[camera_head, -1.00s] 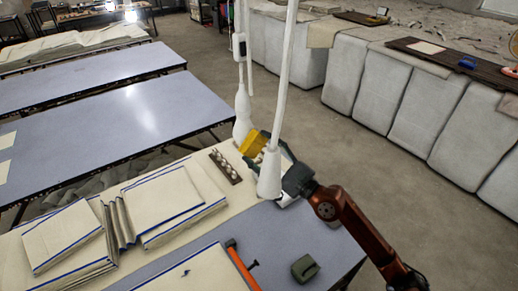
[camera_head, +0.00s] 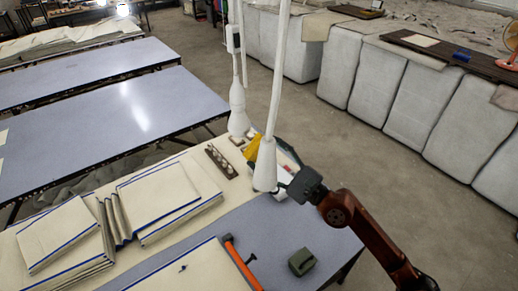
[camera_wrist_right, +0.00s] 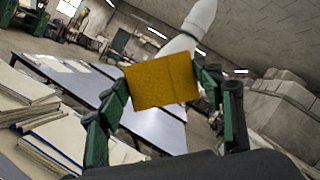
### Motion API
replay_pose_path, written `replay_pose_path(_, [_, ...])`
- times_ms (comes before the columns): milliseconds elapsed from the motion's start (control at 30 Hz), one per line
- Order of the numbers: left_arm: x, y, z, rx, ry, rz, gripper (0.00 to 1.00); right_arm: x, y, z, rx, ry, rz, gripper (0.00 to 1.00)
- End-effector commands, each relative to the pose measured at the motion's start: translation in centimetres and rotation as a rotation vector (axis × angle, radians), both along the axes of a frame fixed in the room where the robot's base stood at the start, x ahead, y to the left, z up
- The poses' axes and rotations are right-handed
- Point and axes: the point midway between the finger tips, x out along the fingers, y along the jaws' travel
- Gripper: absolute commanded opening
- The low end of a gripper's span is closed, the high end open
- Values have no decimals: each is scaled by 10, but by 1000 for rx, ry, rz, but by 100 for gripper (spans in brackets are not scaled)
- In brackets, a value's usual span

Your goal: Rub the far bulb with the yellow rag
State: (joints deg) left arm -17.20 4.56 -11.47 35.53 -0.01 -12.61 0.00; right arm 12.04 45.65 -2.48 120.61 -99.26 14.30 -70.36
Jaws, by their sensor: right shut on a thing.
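Two white bulb-shaped ends hang on pale rods in the head view. The far bulb (camera_head: 238,117) is behind and left of the near bulb (camera_head: 265,168). My right gripper (camera_wrist_right: 162,84) is shut on the yellow rag (camera_wrist_right: 160,80), which shows as a flat square between its green fingers. In the head view the rag (camera_head: 252,148) is between the two bulbs, and the near bulb partly hides it and the gripper. In the right wrist view a white bulb (camera_wrist_right: 199,18) rises behind the rag; I cannot tell whether they touch. My left gripper is not in view.
A dark rack (camera_head: 221,161) with several small white pieces stands left of the rag. Folded blue-edged cloths (camera_head: 165,200) lie on the near table. An orange-handled hammer (camera_head: 241,264) and a green block (camera_head: 302,262) lie at the front. Bare floor is behind.

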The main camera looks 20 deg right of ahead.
Motion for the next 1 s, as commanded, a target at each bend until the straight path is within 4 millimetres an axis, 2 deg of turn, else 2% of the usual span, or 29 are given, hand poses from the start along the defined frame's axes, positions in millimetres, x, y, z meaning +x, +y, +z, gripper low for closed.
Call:
replay_pose_path(167, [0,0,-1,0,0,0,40,-10,-3,0,-1,0,1,41])
replay_pose_path(567, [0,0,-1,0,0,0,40,-13,-5,-1,-1,1,0,41])
replay_pose_path(867, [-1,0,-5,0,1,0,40,-35,-13,-1,-1,1,0,41])
replay_pose_path(1000, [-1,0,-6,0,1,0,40,-39,-14,0,-1,0,1,41])
